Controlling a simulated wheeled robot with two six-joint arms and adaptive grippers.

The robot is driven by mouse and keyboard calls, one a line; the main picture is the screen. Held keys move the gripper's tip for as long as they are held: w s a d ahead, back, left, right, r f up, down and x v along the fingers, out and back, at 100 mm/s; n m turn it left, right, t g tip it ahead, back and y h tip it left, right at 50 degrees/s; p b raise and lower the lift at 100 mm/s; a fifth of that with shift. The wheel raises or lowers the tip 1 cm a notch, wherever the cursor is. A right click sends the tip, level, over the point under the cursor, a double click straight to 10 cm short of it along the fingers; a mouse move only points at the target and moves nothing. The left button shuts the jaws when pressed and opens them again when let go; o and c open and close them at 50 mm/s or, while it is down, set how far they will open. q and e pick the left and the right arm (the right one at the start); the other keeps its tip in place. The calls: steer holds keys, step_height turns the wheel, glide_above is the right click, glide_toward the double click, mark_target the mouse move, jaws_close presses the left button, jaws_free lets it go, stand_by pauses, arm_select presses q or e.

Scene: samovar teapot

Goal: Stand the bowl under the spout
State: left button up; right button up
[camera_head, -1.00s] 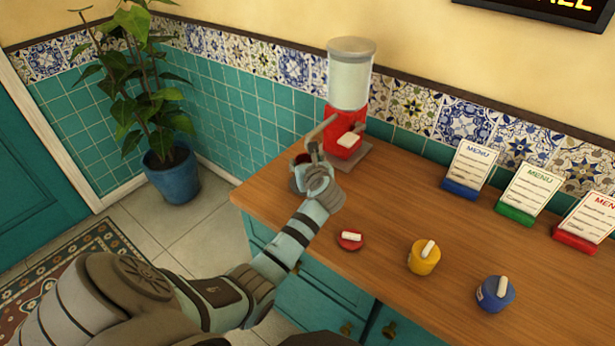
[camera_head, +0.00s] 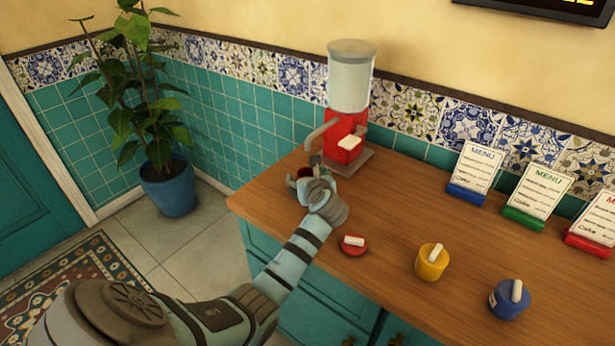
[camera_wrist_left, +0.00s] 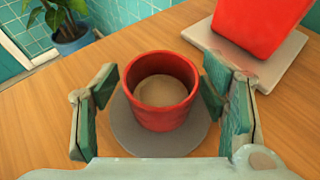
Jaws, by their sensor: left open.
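The red bowl (camera_wrist_left: 160,112) stands upright on a round grey disc (camera_wrist_left: 128,142) in the left wrist view. Its inside looks pale beige at the bottom. My left gripper (camera_wrist_left: 160,100) is open, with one finger on each side of the bowl and a small gap at each side. In the head view my left gripper (camera_head: 306,184) partly hides the bowl (camera_head: 305,172). My right gripper is not in view.
The dispenser's grey base (camera_head: 350,163) is close behind the bowl. Menu stands (camera_head: 475,168) line the wall. The counter's middle is clear.

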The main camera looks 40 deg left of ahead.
arm_select(q)
steer(key=shift+s+d+r, duration=0.1)
steer(key=shift+d+r, duration=0.05)
steer(key=shift+r, duration=0.05)
steer(key=p+v, duration=0.4)
steer(key=v, duration=0.7)
steer(key=shift+s+d+r, duration=0.15)
steer(key=shift+s+d, duration=0.05)
steer(key=shift+d, duration=0.1)
steer(key=shift+a, duration=0.1)
